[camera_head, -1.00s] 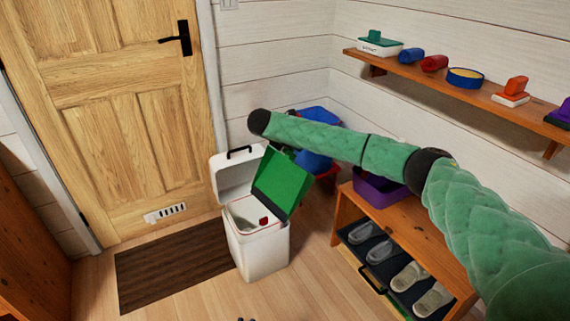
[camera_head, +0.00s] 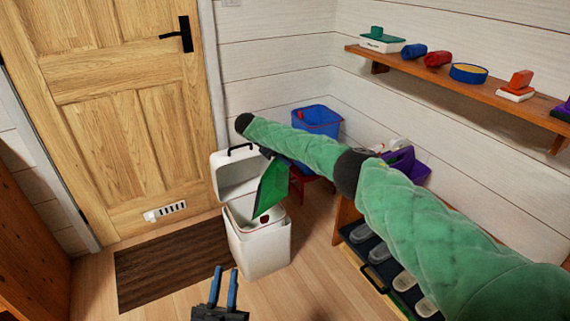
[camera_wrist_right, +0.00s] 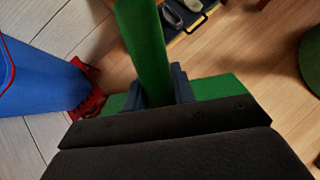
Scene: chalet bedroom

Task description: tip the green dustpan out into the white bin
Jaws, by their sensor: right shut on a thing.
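The white bin (camera_head: 262,252) stands on the floor by the doormat with its lid (camera_head: 237,178) swung up. The green dustpan (camera_head: 271,190) hangs steeply tilted over the bin's opening. A small dark red thing (camera_head: 264,218) shows at the opening below the pan's lower edge; I cannot tell if it touches the pan. My left gripper (camera_head: 225,272) is open and empty, low in front of the bin.
A blue bucket (camera_head: 318,121) stands on a red stool behind my right arm. A purple caddy (camera_head: 408,166) sits on the wooden shoe rack (camera_head: 343,215) at the right. A wall shelf (camera_head: 435,76) holds several items. The brown doormat (camera_head: 165,262) lies left of the bin.

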